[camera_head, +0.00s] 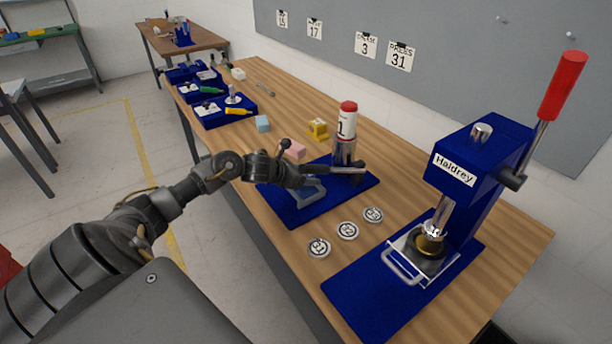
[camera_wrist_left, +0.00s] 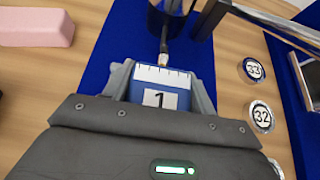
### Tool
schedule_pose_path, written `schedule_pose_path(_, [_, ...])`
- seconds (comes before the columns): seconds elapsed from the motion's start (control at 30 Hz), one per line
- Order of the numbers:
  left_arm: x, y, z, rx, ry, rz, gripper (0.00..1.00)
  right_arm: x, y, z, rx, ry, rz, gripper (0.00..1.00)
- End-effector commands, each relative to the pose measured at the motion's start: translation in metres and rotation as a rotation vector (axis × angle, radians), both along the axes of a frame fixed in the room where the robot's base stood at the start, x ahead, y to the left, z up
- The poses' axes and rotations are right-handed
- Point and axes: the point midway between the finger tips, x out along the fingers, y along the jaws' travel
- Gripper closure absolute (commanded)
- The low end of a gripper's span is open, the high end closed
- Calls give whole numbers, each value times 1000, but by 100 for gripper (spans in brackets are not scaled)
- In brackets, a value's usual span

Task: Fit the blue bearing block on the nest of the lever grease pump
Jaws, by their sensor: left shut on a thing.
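My left gripper (camera_head: 309,191) is low over the blue base of the lever grease pump. In the left wrist view its grey fingers are shut on the blue bearing block (camera_wrist_left: 165,82), one on each side. The block has a white "1" label and a white marked strip on its far edge. The pump (camera_head: 345,130) has a red cap and a "1" label, with a dark lever (camera_head: 347,169) reaching left. In the wrist view a short metal spout lies just beyond the block. The nest is not clearly visible. I cannot tell whether the block touches the base (camera_head: 347,197).
A blue "Haidrey" press (camera_head: 470,165) with a red handle stands at the right. Numbered discs (camera_head: 347,230) lie in front of the pump. Pink (camera_head: 295,149), yellow (camera_head: 317,128) and light blue (camera_head: 262,123) blocks lie behind and left. Blue trays (camera_head: 225,110) stand farther back.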

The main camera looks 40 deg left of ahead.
Motion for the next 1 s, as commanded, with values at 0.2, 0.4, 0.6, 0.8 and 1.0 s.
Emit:
schedule_pose_path(0.2, [1, 0, 1, 0, -3, 1, 24, 0, -1, -1, -1, 0, 0, 64])
schedule_pose_path(0.4, [0, 0, 0, -1, -2, 0, 18, 0, -2, -1, -2, 1, 1, 64])
schedule_pose_path(0.6, [-4, 2, 0, 2, 2, 0, 18, 0, -2, -3, -2, 1, 1, 64])
schedule_pose_path(0.8, [-31, 11, 14, 8, 1, -2, 18, 0, -2, -15, -2, 1, 1, 64])
schedule_pose_path(1.0, [-65, 20, 36, 7, 2, -1, 18, 0, -2, -28, -2, 0, 1, 64])
